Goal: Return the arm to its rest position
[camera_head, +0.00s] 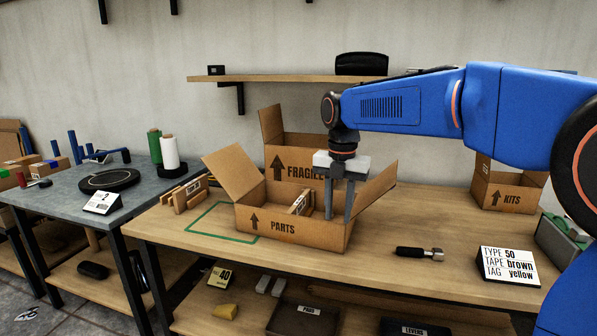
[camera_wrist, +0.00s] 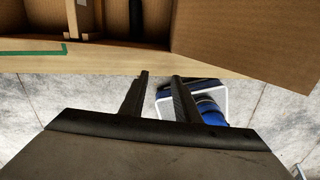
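My arm (camera_head: 415,103) reaches in from the right, bent, with my gripper (camera_head: 338,215) pointing down in front of the right part of the open cardboard box marked PARTS (camera_head: 285,229). The two fingers are apart with nothing between them; they show in the wrist view too (camera_wrist: 160,75). The box holds a labelled wooden piece (camera_head: 300,202), and a dark object (camera_wrist: 135,16) shows at the top of the wrist view. The exact height of the fingertips is unclear.
The workbench (camera_head: 385,275) carries the FRAGILE box (camera_head: 300,152), KITS box (camera_head: 508,190), a dark-handled tool (camera_head: 419,252) and a TYPE 50 sign (camera_head: 509,266). A shelf (camera_head: 270,79) hangs behind. A grey side table (camera_head: 65,195) stands left. Bench space right of the PARTS box is mostly clear.

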